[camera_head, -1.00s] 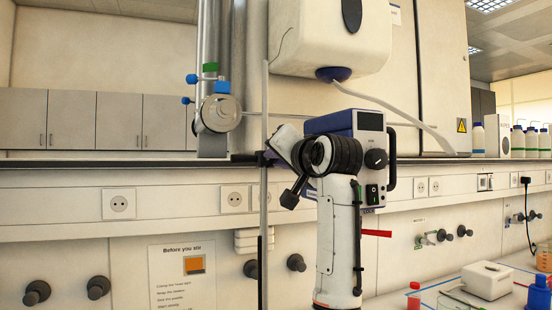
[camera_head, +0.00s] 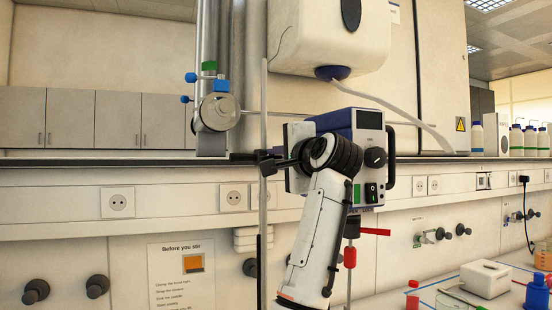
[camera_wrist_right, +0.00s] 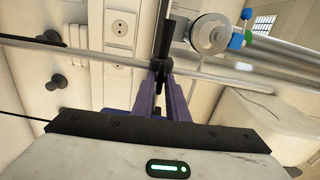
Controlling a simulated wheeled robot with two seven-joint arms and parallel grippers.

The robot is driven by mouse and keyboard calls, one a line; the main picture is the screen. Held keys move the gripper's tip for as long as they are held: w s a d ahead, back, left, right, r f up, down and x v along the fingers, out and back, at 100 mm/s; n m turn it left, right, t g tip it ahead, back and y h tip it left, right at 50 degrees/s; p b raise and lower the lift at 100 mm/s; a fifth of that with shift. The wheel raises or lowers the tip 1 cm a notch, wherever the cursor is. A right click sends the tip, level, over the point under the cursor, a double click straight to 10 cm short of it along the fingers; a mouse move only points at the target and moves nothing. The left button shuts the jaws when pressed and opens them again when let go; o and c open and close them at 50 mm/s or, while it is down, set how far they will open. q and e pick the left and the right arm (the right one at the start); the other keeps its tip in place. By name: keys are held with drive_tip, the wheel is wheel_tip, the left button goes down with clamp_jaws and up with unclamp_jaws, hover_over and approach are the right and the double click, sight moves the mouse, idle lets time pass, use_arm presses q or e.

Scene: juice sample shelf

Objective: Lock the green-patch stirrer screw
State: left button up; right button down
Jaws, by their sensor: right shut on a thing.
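The stirrer (camera_head: 368,135) is a blue and pale housing with a screen, a black knob and a green patch (camera_head: 357,193) on its front. A thin upright rod (camera_head: 264,110) stands to its left, with a dark clamp piece at stirrer height. My right gripper (camera_wrist_right: 158,72) is shut on a small dark part beside the rod, which looks like the screw; the fingers hide most of it. In the head view, my right arm covers the stirrer's lower left, and its fingers are hard to make out. My left gripper is not in view.
A steel column with a round fitting (camera_head: 219,112) and blue and green knobs stands at the left. A white tank (camera_head: 330,40) with a hose hangs above. Red handles (camera_head: 375,231) show right of my arm. A white box (camera_head: 486,279) and bottles stand lower right.

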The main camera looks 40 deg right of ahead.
drive_tip(key=shift+m, duration=0.4)
drive_tip(key=c, duration=1.8)
unclamp_jaws()
drive_tip(key=shift+s, duration=0.1)
drive_tip(key=b+v, duration=0.3)
drive_tip(key=v, duration=0.7)
